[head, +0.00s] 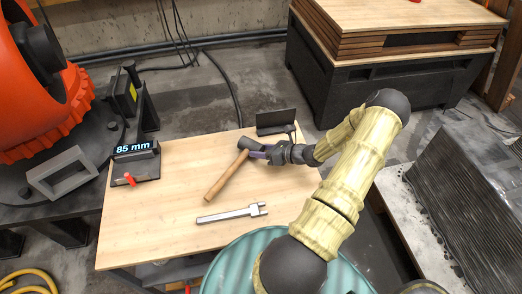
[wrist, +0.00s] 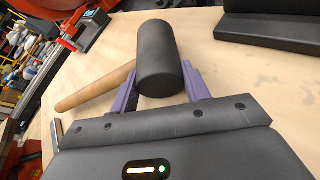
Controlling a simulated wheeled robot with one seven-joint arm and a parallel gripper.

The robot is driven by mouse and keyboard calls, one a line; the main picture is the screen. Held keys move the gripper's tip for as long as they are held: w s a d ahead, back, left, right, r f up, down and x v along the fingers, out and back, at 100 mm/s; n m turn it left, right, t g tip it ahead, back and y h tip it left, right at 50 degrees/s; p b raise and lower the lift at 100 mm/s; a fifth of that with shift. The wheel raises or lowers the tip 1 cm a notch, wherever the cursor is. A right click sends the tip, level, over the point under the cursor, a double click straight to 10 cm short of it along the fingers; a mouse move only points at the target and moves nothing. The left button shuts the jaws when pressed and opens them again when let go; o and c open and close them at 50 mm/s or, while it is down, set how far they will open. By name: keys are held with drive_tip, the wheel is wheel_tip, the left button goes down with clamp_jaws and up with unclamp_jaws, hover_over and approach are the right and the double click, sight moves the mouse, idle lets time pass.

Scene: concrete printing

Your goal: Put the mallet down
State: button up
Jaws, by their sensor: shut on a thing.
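The mallet has a black cylindrical head (wrist: 160,60) and a wooden handle (head: 226,176). My gripper (head: 258,149) is shut on the mallet, with its purple fingers on either side of the head in the wrist view (wrist: 163,88). The handle points toward the front left in the head view and to the left in the wrist view. The mallet is at or close above the wooden table top (head: 165,215); I cannot tell whether it touches.
A grey metal tool (head: 232,214) lies in front of the mallet. A gauge reading 85 mm (head: 136,160) stands at the table's left, and a black stand (head: 276,121) at the back edge. A teal drum (head: 345,272) is at the front. The table's front left is clear.

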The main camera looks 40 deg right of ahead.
drive_tip(key=o, duration=1)
drive_tip(key=shift+f, duration=0.1)
drive_tip(key=b+v, duration=0.1)
drive_tip(key=v, duration=1.1)
